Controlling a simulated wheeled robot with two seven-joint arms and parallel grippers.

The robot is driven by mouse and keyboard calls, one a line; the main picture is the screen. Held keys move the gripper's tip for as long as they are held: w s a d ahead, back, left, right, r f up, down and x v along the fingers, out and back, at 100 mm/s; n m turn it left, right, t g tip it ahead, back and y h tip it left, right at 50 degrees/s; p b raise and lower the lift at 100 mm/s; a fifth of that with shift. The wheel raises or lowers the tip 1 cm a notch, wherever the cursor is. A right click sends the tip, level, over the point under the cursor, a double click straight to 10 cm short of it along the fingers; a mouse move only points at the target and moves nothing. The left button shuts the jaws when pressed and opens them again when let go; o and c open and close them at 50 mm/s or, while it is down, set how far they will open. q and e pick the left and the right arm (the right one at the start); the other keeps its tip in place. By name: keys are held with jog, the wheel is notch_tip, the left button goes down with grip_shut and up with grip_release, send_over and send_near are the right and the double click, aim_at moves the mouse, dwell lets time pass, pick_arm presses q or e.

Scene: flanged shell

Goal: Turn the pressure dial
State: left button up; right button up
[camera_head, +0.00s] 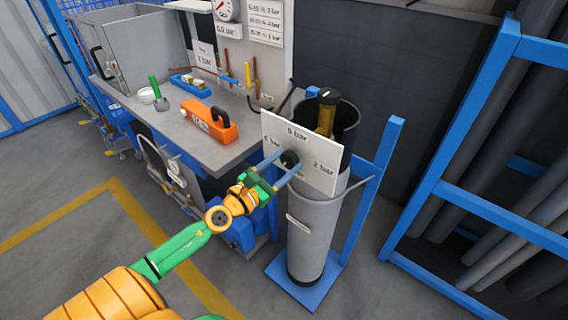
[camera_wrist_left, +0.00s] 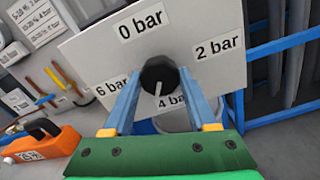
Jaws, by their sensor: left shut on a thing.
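The pressure dial is a dark round knob (camera_wrist_left: 159,78) with a pale pointer line, at the middle of a white panel (camera_wrist_left: 85,48). The panel reads 0 bar at the top, 2 bar right, 4 bar below and 6 bar left. The pointer line runs downward, toward the 4 bar label. In the head view the knob (camera_head: 289,159) is on the white panel (camera_head: 325,160) in front of a grey cylinder (camera_head: 312,235). My left gripper (camera_head: 284,168) is shut on the knob, its blue fingers on either side of it (camera_wrist_left: 157,92). My right gripper is not in view.
The cylinder stands on a blue stand (camera_head: 308,287). A grey workbench (camera_head: 150,118) to the left carries an orange toolbox (camera_head: 209,121), a blue tray (camera_head: 187,84) and tools. A blue rack (camera_head: 462,205) with grey pipes stands at the right.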

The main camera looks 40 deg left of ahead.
pick_arm(q)
jog(key=m, duration=0.5)
jog(key=shift+r+m+p, duration=0.1)
jog(key=shift+m+p, duration=0.2)
jog(key=shift+p, duration=0.05)
jog(key=m+p, duration=0.1)
jog(key=m, duration=0.4)
jog(key=shift+m, duration=0.3)
jog(key=o, duration=1.4)
jog(key=shift+c, duration=0.2)
jog(key=shift+s, duration=0.1)
jog(key=s, duration=0.7)
jog(key=shift+a+m+b, duration=0.25)
jog(key=shift+m+b, duration=0.05)
jog(key=shift+b, duration=0.05)
